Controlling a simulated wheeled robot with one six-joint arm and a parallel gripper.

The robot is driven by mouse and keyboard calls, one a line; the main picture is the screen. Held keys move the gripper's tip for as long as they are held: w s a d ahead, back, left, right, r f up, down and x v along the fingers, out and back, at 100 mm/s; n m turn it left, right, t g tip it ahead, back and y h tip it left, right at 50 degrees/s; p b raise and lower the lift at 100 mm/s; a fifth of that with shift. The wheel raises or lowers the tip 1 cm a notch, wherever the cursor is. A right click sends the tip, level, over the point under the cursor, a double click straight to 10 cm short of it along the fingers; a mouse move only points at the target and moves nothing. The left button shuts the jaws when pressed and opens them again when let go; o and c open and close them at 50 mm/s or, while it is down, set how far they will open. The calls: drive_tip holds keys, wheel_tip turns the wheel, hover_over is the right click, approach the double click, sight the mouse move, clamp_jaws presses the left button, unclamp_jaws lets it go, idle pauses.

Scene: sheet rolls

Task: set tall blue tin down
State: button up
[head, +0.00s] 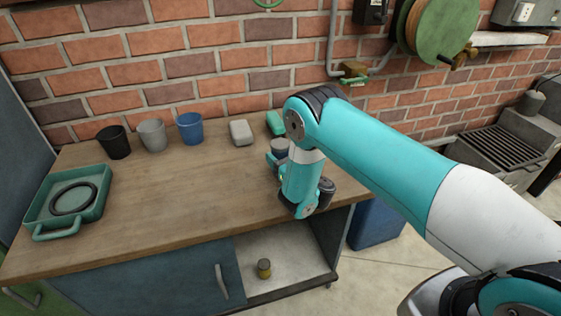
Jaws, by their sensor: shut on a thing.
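My arm (385,165) reaches in from the right, and its wrist (302,190) hangs over the right end of the wooden worktop (180,190). My gripper's fingers are hidden behind the arm, so neither they nor what they hold can be seen. No tall blue tin can be made out. A blue cup-shaped container (189,128) stands upright at the back of the worktop, well left of my wrist and apart from it.
A black cup (114,142), a grey cup (152,135), a pale block (241,132) and a green block (276,123) line the back. A green tray (38,208) holds a dark ring at left. A small yellowish tin (264,268) stands in the open cabinet. The worktop's middle is clear.

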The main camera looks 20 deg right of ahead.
drive_tip(key=shift+f, duration=0.35)
drive_tip(key=shift+f, duration=0.15)
drive_tip(key=o, duration=1.1)
